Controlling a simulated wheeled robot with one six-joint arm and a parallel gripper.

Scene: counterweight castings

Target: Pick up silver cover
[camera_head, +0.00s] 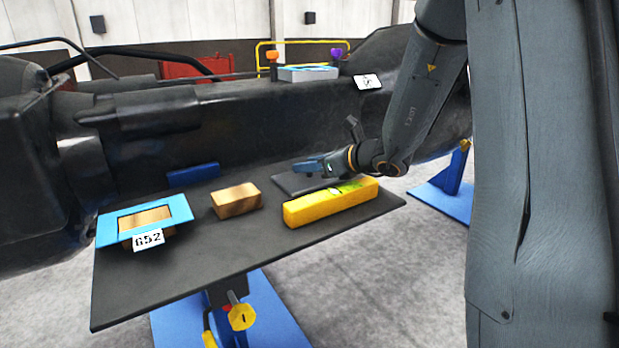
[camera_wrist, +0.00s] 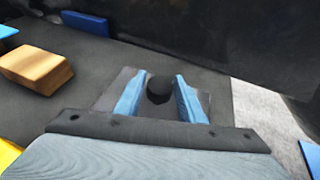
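A flat dark grey plate with a round black knob, which looks like the cover, lies on the black table; its grey edge (camera_head: 286,182) shows in the head view behind the yellow block. In the wrist view the plate (camera_wrist: 118,84) lies below the fingers, and its knob (camera_wrist: 159,88) stands between them. My gripper (camera_head: 309,166) has blue fingers, is open, and is over the plate. In the wrist view a gap shows between the knob and each finger. Part of the plate is hidden by my gripper and the yellow block.
A long yellow block (camera_head: 318,207) stands in front of the plate. A tan block (camera_head: 236,203) is left of it, with a light blue frame (camera_head: 110,229) around another tan block further left. A dark blue block (camera_head: 193,175) lies behind. The large black casting (camera_head: 260,130) bounds the table's back.

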